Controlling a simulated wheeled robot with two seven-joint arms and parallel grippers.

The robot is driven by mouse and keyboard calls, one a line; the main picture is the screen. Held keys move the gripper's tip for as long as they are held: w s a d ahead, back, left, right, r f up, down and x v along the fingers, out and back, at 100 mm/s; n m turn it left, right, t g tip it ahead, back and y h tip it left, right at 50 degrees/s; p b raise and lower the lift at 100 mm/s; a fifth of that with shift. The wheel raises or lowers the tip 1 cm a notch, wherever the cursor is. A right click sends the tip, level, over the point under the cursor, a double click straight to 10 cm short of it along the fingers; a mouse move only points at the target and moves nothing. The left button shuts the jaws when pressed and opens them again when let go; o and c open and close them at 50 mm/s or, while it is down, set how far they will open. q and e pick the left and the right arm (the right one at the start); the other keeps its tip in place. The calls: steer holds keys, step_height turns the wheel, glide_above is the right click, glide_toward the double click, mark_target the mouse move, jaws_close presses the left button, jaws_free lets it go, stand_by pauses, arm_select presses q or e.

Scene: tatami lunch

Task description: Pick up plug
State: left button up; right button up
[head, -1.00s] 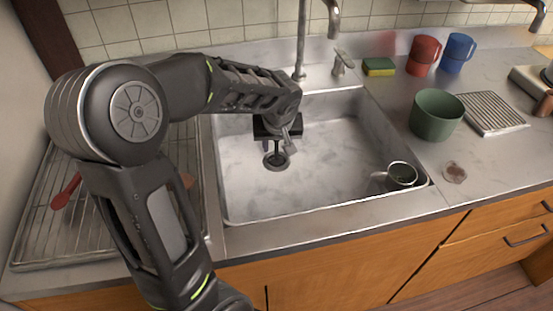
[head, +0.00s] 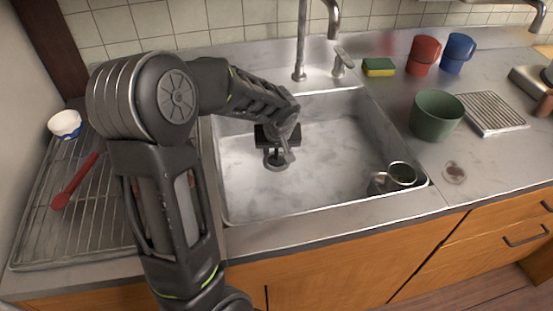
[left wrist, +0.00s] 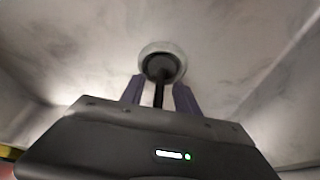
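The plug (left wrist: 161,67) is a dark disc with a thin upright black stem. It sits at the round metal drain in the sink floor. My left gripper (left wrist: 158,92) is open, with its two fingers apart on either side of the stem. A gap shows on both sides, so they do not appear to grip it. In the head view my left gripper (head: 276,152) is low in the sink, just above the drain. There the gripper hides most of the plug. My right gripper is not in view.
The metal sink (head: 335,165) has walls around my gripper, and a tap (head: 300,45) rises behind. A metal cup (head: 401,175) is in its front right corner. A green pot (head: 436,117) stands right. A rack (head: 95,215) holds a red utensil (head: 75,182) and bowl (head: 66,124).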

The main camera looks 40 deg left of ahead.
arm_select(q)
jaws_close()
stand_by(0.3)
stand_by(1.1)
